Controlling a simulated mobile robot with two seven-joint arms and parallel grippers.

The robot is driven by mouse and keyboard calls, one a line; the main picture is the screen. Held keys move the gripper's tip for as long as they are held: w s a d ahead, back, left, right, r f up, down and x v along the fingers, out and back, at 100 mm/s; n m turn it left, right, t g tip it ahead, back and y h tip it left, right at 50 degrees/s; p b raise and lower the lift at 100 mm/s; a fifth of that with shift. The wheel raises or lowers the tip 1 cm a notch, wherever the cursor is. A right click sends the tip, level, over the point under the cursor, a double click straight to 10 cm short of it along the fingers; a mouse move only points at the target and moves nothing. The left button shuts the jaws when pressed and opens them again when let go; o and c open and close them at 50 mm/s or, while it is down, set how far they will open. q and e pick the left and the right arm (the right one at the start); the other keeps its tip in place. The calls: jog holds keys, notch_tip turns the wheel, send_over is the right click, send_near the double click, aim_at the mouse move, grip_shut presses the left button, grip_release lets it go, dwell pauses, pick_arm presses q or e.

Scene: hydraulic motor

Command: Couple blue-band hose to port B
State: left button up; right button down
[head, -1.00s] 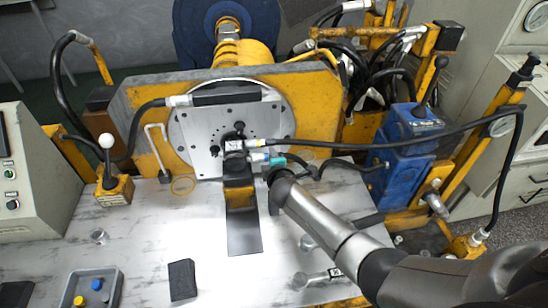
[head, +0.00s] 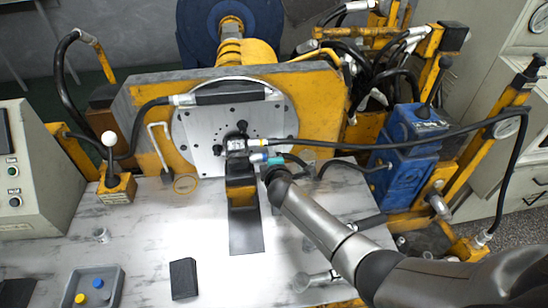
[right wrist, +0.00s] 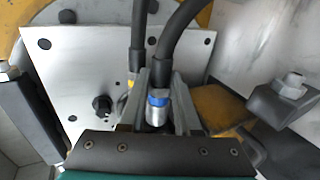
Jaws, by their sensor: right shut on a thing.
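The hydraulic motor (head: 236,145) is a small dark block on the round face plate, above a black and yellow bracket (head: 241,196). The blue-band hose has a metal end with a blue band (right wrist: 158,100), which also shows in the head view (head: 257,157). My right gripper (right wrist: 160,108) is shut on this hose end, close to the motor's right side. I cannot tell whether the end touches or is seated on port B; the port is hidden. A second hose with a yellow band (head: 252,143) runs to the motor just above. My left gripper is not in view.
A grey tray (head: 119,281) with blue and yellow caps, a black block (head: 183,279) and a lever box (head: 117,188) are on the bench. A blue valve block (head: 405,160) stands right. The bench front middle is mostly clear.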

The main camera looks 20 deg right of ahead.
jog(key=c, duration=0.5)
grip_release()
jog(key=shift+a, duration=0.1)
jog(key=shift+c, duration=0.2)
jog(key=p+v, duration=0.5)
jog(key=v, duration=0.2)
dwell(0.4)
